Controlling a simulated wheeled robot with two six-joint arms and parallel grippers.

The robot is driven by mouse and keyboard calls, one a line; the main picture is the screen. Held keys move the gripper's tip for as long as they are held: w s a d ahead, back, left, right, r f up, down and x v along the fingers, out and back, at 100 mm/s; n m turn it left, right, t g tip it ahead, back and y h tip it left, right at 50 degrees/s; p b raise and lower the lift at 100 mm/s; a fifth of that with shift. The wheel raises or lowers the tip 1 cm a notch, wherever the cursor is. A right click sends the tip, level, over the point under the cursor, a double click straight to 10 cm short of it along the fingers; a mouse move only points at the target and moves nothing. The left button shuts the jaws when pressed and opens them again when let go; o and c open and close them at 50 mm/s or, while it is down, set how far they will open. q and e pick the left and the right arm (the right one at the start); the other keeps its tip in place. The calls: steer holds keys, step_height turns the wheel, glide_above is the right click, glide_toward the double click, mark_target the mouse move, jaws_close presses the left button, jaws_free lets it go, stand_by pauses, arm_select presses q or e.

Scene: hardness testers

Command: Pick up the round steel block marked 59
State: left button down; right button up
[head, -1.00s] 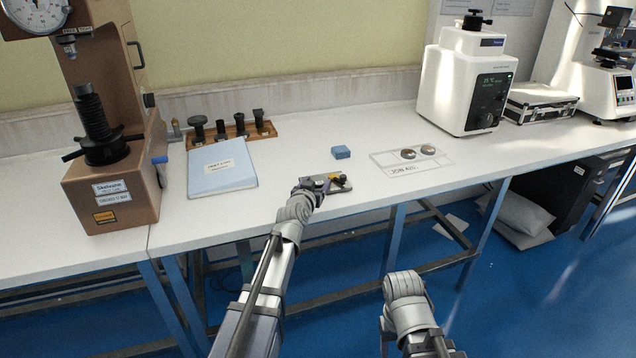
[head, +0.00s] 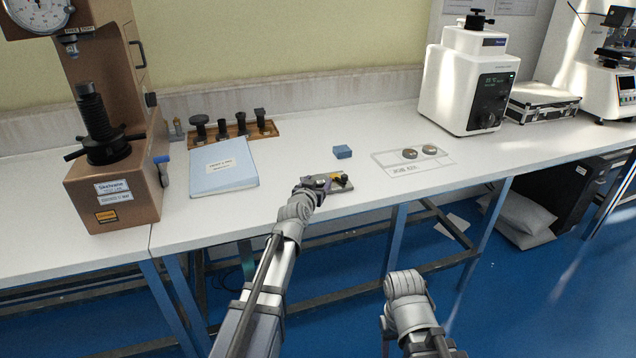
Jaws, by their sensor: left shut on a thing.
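My left gripper (head: 338,182) is low over the front of the white bench. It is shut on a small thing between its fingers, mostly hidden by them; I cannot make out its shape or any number. Two round steel blocks, a left one (head: 409,154) and a right one (head: 430,149), sit apart from the gripper, on a clear plate (head: 385,159) to its right. Their marks are too small to read. My right arm shows at the bottom, but its gripper does not.
A small blue box (head: 342,152) stands just behind my left gripper. A blue-grey binder (head: 222,168) lies left of it, before a wooden rack (head: 234,131). A brown tester (head: 118,175) stands far left, a white tester (head: 462,85) at back right. The bench front edge is close.

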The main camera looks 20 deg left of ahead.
step_height(320, 180, up, 10)
steer(key=p, duration=0.9)
